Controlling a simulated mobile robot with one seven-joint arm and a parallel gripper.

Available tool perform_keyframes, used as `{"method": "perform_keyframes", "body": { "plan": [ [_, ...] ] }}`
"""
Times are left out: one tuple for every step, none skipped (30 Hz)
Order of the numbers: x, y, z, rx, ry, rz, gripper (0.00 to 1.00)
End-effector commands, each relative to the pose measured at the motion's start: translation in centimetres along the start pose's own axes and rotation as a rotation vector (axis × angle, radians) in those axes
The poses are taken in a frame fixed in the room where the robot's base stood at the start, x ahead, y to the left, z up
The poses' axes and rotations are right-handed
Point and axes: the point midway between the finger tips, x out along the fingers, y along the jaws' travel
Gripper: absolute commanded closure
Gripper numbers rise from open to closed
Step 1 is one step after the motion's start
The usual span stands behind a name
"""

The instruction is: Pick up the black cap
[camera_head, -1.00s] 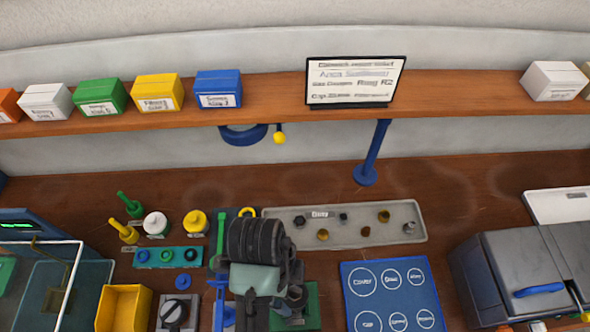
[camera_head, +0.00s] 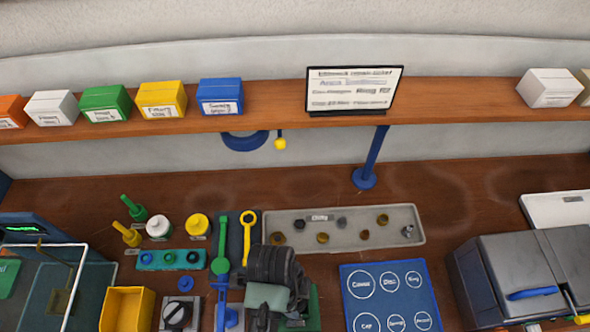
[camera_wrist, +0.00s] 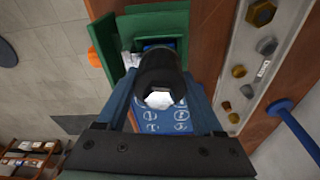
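The black cap (camera_wrist: 160,72) is a dark round cylinder with a pale hexagonal patch on the end facing the camera. It is near the middle of the wrist view, in front of the green fixture (camera_wrist: 118,40). My gripper (camera_wrist: 160,95) has its blue-grey fingers on both sides of the cap. I cannot tell whether they touch it. In the head view my dark arm end (camera_head: 275,268) hangs over the bench at bottom centre and hides the cap and most of the green fixture (camera_head: 313,312).
A grey tray (camera_head: 350,245) with several small fittings lies behind the arm. A blue board with labelled circles (camera_head: 405,278) is to the right. A yellow bin (camera_head: 127,310) and a black knob on a plate (camera_head: 178,314) are to the left. A grey machine (camera_head: 510,270) stands far right.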

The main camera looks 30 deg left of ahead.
Motion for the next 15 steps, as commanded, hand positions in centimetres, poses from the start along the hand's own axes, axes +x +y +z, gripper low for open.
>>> {"method": "perform_keyframes", "body": {
  "plan": [
    [-0.01, 0.0, 0.0, 0.0, 0.0, 0.0, 0.49],
    [-0.01, 0.0, 0.0, 0.0, 0.0, 0.0, 0.54],
    [-0.01, 0.0, 0.0, 0.0, 0.0, 0.0, 0.61],
    [-0.02, 0.0, 0.0, 0.0, 0.0, 0.0, 0.67],
    [-0.02, 0.0, 0.0, 0.0, 0.0, 0.0, 0.72],
    [-0.02, 0.0, 0.0, 0.0, 0.0, 0.0, 0.79],
    [-0.02, 0.0, 0.0, 0.0, 0.0, 0.0, 0.85],
    [-0.02, 0.0, 0.0, 0.0, 0.0, 0.0, 0.9],
    [-0.04, -0.02, 0.0, 0.0, 0.0, 0.0, 0.91],
    [-0.04, -0.02, -0.01, 0.0, 0.0, 0.0, 0.91],
    [-0.04, -0.02, -0.01, 0.0, 0.0, 0.0, 0.91],
    [-0.04, -0.02, -0.01, 0.0, 0.0, 0.0, 0.91],
    [-0.04, -0.02, -0.01, 0.0, 0.0, 0.0, 0.91],
    [-0.06, -0.03, -0.01, 0.0, 0.0, -0.001, 0.91],
    [-0.13, -0.04, -0.02, 0.0, 0.0, -0.001, 0.91]
  ]
}}
